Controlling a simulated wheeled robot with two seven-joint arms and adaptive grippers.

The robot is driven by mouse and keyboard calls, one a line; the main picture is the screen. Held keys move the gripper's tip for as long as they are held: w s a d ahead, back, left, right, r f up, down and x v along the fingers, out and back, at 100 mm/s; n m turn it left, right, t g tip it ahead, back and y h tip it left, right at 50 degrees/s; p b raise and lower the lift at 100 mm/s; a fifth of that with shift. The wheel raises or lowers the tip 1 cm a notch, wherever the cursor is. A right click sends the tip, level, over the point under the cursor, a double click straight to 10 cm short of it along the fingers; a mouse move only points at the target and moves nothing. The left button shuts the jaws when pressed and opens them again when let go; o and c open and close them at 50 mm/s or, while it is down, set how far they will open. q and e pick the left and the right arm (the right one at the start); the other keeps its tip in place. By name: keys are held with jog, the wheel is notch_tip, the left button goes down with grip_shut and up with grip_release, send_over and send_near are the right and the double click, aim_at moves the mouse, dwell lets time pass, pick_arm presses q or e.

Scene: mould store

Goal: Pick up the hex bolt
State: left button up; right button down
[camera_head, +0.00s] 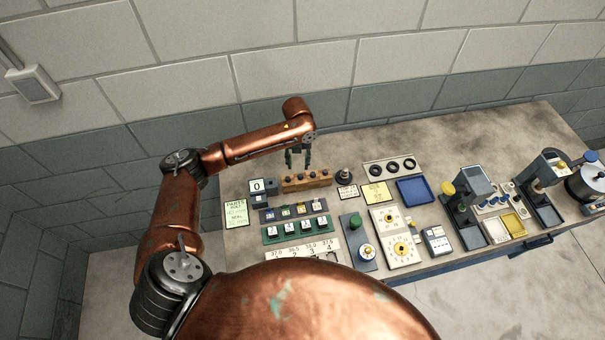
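My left arm comes in from the left and reaches over the far side of the bench. My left gripper (298,163) points down with its two dark fingers apart and nothing seen between them. It is above or just behind an orange-brown block (306,182) that bears several small dark pieces. I cannot pick out the hex bolt for sure; it may be one of these small pieces, which are too small to tell. My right gripper is not in view.
The bench (500,130) stands against a block wall. Near the rack are a green tray (270,238), a dark round knob-like piece (344,175), a blue tray (431,183) and dial plates (402,249). Tall machines (470,185) stand to the right. The bench's far right back is clear.

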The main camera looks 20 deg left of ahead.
aim_at(300, 175)
pick_arm(q)
jog(key=shift+s+d+f, duration=0.2)
jog(key=shift+s+f, duration=0.15)
jog(key=shift+s+d+f+p, duration=0.2)
jog(key=shift+p, duration=0.1)
jog(key=f, duration=0.2)
jog(key=w+f+p, duration=0.1)
jog(key=f, duration=0.1)
jog(key=shift+d+f, duration=0.1)
jog(key=shift+d, duration=0.2)
jog(key=shift+s+a+f, duration=0.1)
jog(key=shift+f, duration=0.2)
jog(key=shift+s, duration=0.15)
jog(key=c, duration=0.5)
grip_shut()
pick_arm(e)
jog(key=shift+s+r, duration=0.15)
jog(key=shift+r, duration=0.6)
